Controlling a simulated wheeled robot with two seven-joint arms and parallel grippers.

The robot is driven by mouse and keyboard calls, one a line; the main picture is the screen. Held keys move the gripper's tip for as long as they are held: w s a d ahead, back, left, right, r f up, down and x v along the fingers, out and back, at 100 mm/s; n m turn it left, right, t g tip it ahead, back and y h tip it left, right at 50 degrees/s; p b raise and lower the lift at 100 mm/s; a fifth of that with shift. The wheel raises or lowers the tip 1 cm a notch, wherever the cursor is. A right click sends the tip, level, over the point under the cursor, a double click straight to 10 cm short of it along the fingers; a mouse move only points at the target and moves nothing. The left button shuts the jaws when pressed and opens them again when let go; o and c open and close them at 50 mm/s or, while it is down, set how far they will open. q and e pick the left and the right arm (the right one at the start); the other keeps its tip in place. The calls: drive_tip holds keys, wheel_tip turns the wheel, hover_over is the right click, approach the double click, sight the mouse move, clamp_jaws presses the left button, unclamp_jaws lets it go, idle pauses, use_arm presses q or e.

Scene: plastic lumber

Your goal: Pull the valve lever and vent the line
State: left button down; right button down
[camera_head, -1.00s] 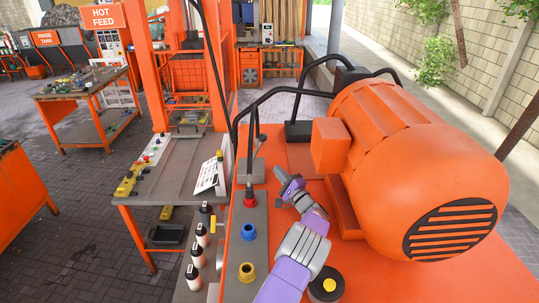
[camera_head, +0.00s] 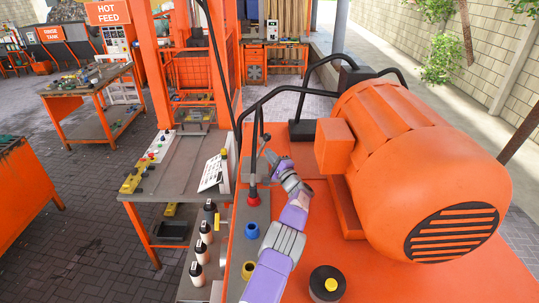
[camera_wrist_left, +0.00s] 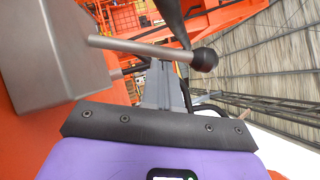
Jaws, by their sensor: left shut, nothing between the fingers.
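The valve lever (camera_wrist_left: 150,48) is a thin grey rod with a black ball knob (camera_wrist_left: 204,59), beside a grey block (camera_wrist_left: 55,55) in the left wrist view. In that view the rod crosses the picture over my left gripper (camera_wrist_left: 165,70), whose narrow grey fingers are shut and empty. I cannot tell whether the fingers touch the rod. The lever's lower end is partly hidden. My right gripper is not in view.
A big orange motor (camera_head: 420,170) fills the right side. Black bent rails (camera_head: 290,92) rise behind the lever. A red button (camera_head: 253,198), a blue fitting (camera_head: 251,230) and a yellow fitting (camera_head: 248,270) line the panel. A black cap (camera_head: 327,284) sits on the deck.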

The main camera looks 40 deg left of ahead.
use_arm(q)
drive_tip(key=shift+a, duration=0.25)
drive_tip(key=shift+r, duration=0.1)
drive_tip(key=shift+a+r+n+b, duration=0.15)
drive_tip(key=shift+n+b, duration=0.15)
drive_tip(key=shift+b, duration=0.3)
